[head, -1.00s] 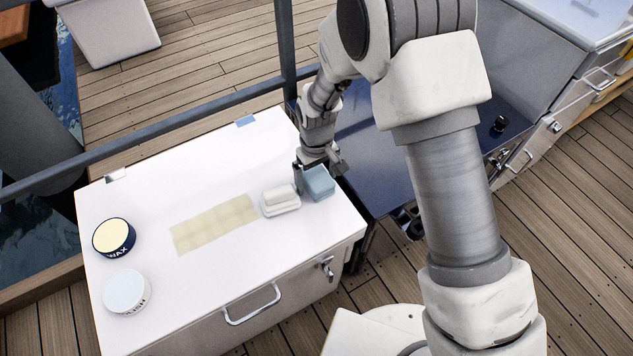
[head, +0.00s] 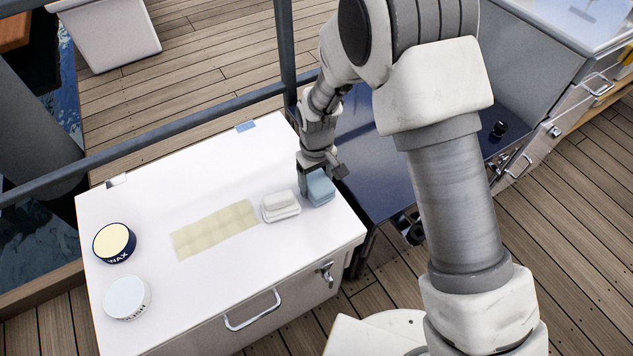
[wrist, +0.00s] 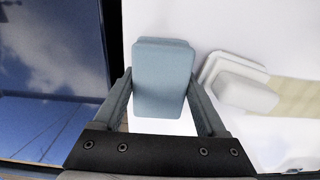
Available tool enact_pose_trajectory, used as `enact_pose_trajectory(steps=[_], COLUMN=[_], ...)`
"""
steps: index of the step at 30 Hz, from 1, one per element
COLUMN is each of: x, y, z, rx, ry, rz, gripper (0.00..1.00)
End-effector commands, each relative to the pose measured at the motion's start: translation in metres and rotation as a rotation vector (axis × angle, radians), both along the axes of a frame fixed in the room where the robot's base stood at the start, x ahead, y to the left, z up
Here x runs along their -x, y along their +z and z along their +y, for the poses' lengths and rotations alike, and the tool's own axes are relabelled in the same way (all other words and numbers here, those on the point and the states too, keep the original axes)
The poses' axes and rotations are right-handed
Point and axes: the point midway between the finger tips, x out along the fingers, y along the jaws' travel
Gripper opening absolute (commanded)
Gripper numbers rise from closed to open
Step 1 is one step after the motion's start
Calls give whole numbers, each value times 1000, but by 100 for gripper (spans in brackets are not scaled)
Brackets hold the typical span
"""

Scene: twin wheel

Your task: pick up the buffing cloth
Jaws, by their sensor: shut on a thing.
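The buffing cloth appears to be the blue, rounded, folded block (head: 320,190) at the right end of the white chest top, near its corner. My gripper (head: 319,172) points down over it from behind. In the wrist view the blue cloth (wrist: 163,75) sits between my two fingers (wrist: 161,82), one pressed on each side, so the gripper is shut on it. The cloth appears to rest on the chest top; I cannot see any clear gap under it.
A white pad on a tray (head: 281,207) stands close left of the cloth. A pale yellow strip (head: 214,230), a wax tin (head: 114,242) and a white round tin (head: 126,297) lie farther left on the chest (head: 190,310). A railing (head: 170,129) runs behind.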

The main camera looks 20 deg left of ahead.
Motion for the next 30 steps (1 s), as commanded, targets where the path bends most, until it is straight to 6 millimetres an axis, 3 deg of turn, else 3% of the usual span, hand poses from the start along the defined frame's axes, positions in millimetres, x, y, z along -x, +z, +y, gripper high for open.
enact_pose_trajectory(steps=[7, 21, 30], x=[-1, 26, 33], y=[40, 92, 104], z=[0, -87, -110], rx=[-2, -1, 0], ry=[0, -3, -1], rz=[-3, -1, 0], gripper=[20, 20, 20])
